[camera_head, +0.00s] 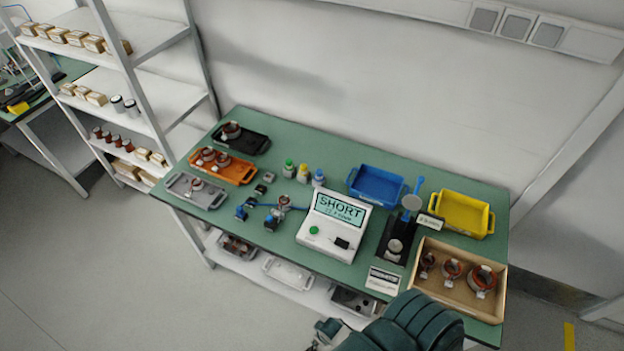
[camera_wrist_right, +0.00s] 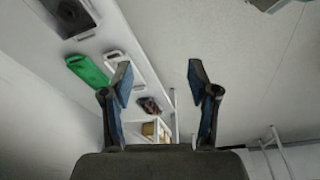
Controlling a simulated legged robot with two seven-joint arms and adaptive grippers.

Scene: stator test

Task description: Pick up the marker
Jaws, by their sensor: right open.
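I cannot make out a marker for certain in either view. My right arm comes in at the bottom of the head view, and part of the gripper end (camera_head: 326,331) shows in front of the bench's near edge. In the right wrist view my right gripper (camera_wrist_right: 158,82) is open, with nothing between its two fingers. My left gripper is in neither view.
The green bench (camera_head: 330,160) holds a tester reading SHORT (camera_head: 335,225), a blue tray (camera_head: 376,186), a yellow tray (camera_head: 462,213), a wooden box with stators (camera_head: 427,291) and small capped bottles (camera_head: 303,173). A lower shelf (camera_head: 262,270) carries trays. A shelf rack (camera_head: 135,90) stands left.

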